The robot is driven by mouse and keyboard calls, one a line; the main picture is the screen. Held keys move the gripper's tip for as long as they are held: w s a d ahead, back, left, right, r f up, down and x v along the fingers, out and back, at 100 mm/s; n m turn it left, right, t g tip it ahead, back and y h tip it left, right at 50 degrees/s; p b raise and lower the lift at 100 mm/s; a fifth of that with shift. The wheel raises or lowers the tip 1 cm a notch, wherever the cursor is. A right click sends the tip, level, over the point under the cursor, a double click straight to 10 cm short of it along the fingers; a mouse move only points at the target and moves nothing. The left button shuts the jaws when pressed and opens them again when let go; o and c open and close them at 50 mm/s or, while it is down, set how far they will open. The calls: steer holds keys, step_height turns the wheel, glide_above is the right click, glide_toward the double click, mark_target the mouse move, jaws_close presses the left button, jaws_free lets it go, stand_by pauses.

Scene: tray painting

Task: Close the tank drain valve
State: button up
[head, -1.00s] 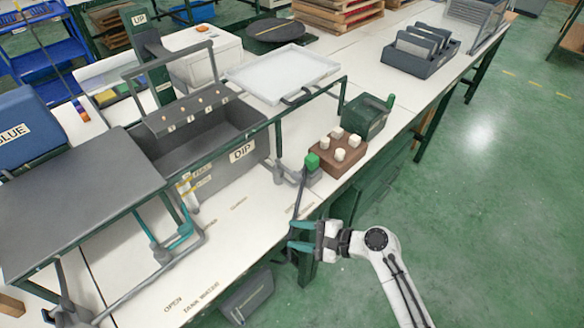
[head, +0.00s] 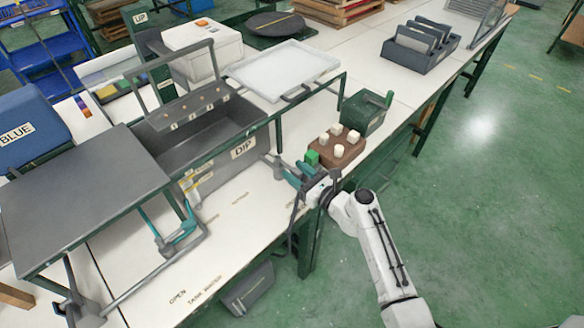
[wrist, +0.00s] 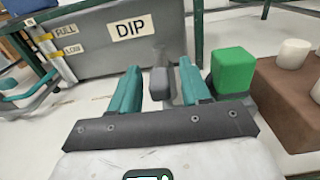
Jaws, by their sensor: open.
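The grey tank (head: 215,172), labelled DIP, stands on the white bench; its front also shows in the wrist view (wrist: 100,55). A small dark grey handle (wrist: 159,84), apparently the drain valve's, stands upright in front of the tank in the wrist view. My gripper (head: 291,168) is at the tank's lower right corner. Its teal fingers are open in the wrist view (wrist: 160,70), one on each side of the handle. I cannot tell whether they touch it. In the head view my gripper hides the handle.
A green block (wrist: 232,70) stands close to the right finger, beside a brown block (head: 338,152) with several white pegs. A dark hose (head: 294,225) hangs at the bench edge. A white tray (head: 285,70) rests on the rack above.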

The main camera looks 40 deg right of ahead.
steer(key=shift+w, duration=1)
jaws_close()
